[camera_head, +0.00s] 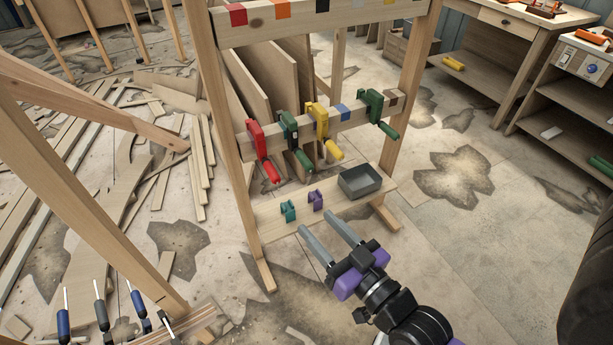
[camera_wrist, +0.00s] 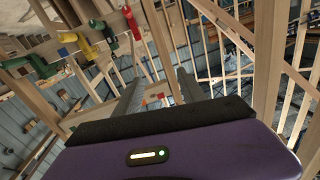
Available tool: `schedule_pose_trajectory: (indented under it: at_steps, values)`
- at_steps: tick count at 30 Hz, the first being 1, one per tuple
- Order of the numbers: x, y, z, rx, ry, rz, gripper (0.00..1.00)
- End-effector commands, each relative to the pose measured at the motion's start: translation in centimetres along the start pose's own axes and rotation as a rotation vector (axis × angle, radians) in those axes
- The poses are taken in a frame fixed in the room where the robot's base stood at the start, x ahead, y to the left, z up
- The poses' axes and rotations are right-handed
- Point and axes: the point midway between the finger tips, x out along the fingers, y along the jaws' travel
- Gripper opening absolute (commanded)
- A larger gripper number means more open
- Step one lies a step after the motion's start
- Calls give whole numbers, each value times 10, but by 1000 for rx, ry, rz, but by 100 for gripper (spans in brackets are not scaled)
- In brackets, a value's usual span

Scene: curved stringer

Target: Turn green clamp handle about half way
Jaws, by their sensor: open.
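Two green clamps hang on the middle rail of a wooden rack. One is a green clamp (camera_head: 372,104) at the rail's right end, its green handle (camera_head: 388,130) slanting down and right. The other is a darker green clamp (camera_head: 289,128) between red and yellow clamps, its green handle (camera_head: 299,161) pointing toward me. In the wrist view, the green end clamp (camera_wrist: 43,67) and the darker one (camera_wrist: 107,33) show at upper left. My gripper (camera_head: 318,222) is open and empty, with its two grey fingers apart, in front of and below the clamps, touching neither.
The red clamp (camera_head: 258,140) and yellow clamp (camera_head: 320,120) flank the darker green one. The lower shelf bears a grey bin (camera_head: 360,182), a teal clamp (camera_head: 288,211) and a purple clamp (camera_head: 316,200). A diagonal wooden beam (camera_head: 100,118) stands left. Floor at right is open.

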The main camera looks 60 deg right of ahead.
Motion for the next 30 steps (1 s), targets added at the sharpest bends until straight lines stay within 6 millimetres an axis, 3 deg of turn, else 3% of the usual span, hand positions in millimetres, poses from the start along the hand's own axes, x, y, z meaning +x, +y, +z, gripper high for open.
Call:
schedule_pose_trajectory:
  at_steps: [1,6,12,16,20,24,30]
  values:
    - [21,17,21,12,24,38,48]
    - [81,72,56,50,67,143,48]
    - [146,138,83,87,97,226,48]
    - [180,171,93,104,101,244,48]
    - [204,183,103,108,77,221,48]
    - [206,175,124,83,26,182,48]
    - [212,172,123,24,18,168,48]
